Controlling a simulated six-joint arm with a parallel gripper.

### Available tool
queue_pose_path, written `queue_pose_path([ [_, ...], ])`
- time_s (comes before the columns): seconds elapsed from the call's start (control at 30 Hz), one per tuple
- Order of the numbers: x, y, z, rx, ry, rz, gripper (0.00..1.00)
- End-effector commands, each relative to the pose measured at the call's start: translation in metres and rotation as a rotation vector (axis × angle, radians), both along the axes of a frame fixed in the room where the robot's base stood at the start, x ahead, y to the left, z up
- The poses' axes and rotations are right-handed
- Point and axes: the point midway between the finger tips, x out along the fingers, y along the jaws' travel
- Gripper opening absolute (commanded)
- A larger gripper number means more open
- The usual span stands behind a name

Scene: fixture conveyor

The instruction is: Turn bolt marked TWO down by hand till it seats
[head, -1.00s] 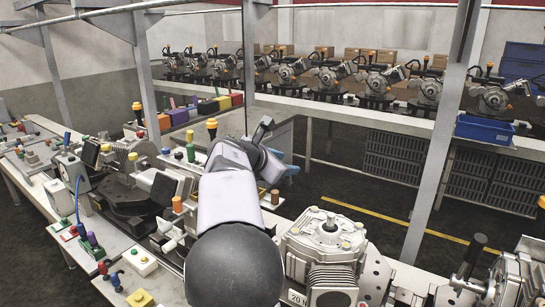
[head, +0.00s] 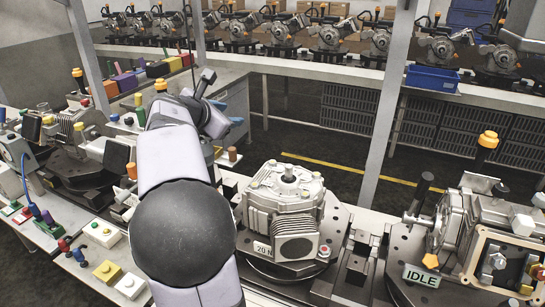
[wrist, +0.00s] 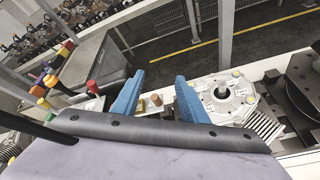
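A grey gear housing (head: 287,200) stands on a round dark fixture right of my arm. Small yellowish bolt heads sit around its top rim, and a short shaft rises from the centre. I cannot read a TWO mark on any of them. In the wrist view the housing top (wrist: 222,97) lies just right of my right finger. My gripper (wrist: 157,98) shows two blue fingers, spread apart with nothing held between them. In the head view its blue fingers (head: 236,125) are mostly hidden behind the wrist, behind and left of the housing.
An "IDLE" sign (head: 428,277) marks another fixture at right. Small brown cylinders (wrist: 156,99) stand beyond my fingers. Coloured bins and tall knobs crowd the left. A blue bin (head: 433,79) sits on the back shelf.

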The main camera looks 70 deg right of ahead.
Motion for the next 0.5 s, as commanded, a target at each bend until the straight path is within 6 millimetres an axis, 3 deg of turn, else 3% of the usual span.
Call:
queue_pose_path([
  [0.2, -0.025, -0.014, -0.041, 0.137, -0.206, -0.107, 0.40],
  [0.37, -0.059, -0.048, -0.090, 0.182, -0.583, -0.212, 0.40],
  [0.5, -0.099, -0.074, -0.125, 0.194, -0.964, -0.306, 0.40],
])
